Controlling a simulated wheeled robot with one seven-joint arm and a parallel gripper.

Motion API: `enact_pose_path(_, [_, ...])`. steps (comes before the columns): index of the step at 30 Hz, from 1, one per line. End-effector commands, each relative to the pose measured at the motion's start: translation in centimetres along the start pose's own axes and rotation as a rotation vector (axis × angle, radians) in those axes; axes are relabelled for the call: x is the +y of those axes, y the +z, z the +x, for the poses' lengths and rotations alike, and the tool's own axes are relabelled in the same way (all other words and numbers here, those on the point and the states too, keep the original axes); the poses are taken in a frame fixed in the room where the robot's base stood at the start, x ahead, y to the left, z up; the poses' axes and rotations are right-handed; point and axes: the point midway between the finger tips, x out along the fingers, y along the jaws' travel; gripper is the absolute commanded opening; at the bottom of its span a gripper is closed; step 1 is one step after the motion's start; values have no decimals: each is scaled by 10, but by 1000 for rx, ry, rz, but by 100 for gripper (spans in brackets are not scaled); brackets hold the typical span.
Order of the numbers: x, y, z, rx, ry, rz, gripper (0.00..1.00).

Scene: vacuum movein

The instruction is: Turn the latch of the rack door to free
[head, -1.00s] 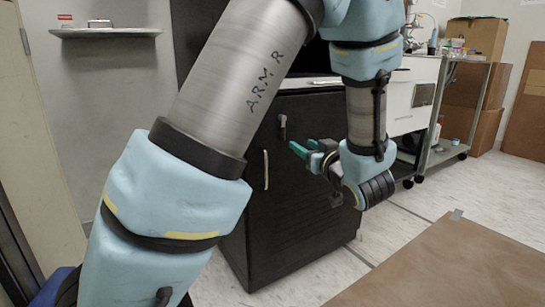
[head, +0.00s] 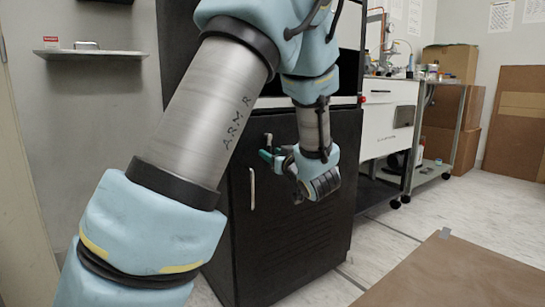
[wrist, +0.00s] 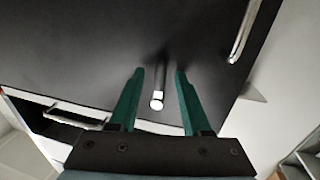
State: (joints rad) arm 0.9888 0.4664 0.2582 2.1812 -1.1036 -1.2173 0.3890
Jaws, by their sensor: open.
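The rack door (head: 300,238) is a black panel on the front of a dark cabinet. Its latch (head: 268,138) is a small metal lever high on the door, pointing downward in the head view. In the wrist view the latch (wrist: 157,96) shows as a short bar with a bright round end, lying between the two green fingers. My gripper (head: 267,154) is open, its fingertips at the door just below the latch's top end. In the wrist view my gripper (wrist: 158,73) has a clear gap on both sides of the latch; contact is not visible.
A vertical bar handle (head: 252,188) stands out from the door beside the latch; it also shows in the wrist view (wrist: 243,32). A white drawer unit (head: 388,120) and a wheeled cart (head: 440,130) stand to the right. A brown board or tabletop (head: 455,275) fills the front right.

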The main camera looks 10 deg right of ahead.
Motion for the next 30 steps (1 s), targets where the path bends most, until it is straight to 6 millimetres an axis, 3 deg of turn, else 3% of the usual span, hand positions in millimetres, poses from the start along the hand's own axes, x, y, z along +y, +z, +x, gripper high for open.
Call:
enact_pose_path(5, [0,0,0,0,0,0,48])
enact_pose_path(18, [0,0,0,0,0,0,0])
enact_pose_path(30, [0,0,0,1,0,-1,0])
